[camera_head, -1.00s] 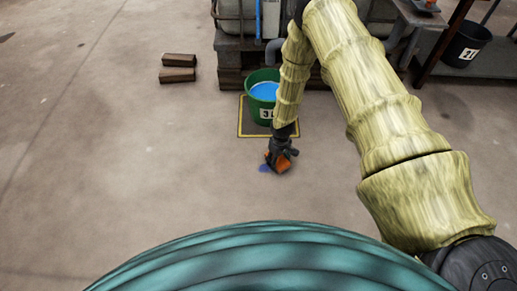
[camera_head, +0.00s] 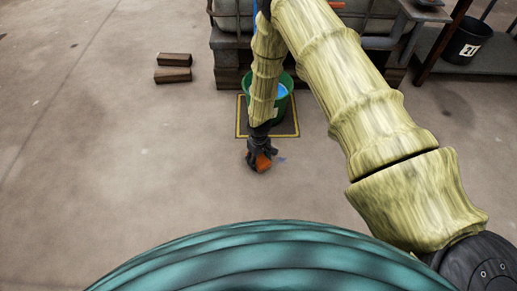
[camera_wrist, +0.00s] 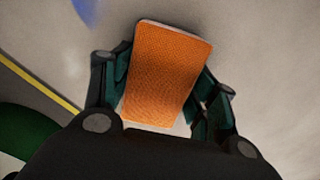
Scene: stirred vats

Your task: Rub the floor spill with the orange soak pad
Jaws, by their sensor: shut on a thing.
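My gripper (camera_head: 260,153) is shut on the orange soak pad (camera_head: 263,163) and holds it low, at the floor in front of the green bucket. In the wrist view the pad (camera_wrist: 168,70) sits between both fingers, its broad textured face showing. The blue floor spill (camera_head: 280,160) shows as a small faint patch just right of the pad. In the wrist view part of the spill (camera_wrist: 86,10) is at the top edge, apart from the pad. I cannot tell whether the pad presses on the floor.
A green bucket (camera_head: 282,108) of blue liquid stands behind my gripper on a yellow-edged dark square (camera_head: 286,130), partly hidden by my arm. Two brown blocks (camera_head: 173,68) lie at the back left. A black bucket (camera_head: 468,40) stands at the back right. The floor at left is clear.

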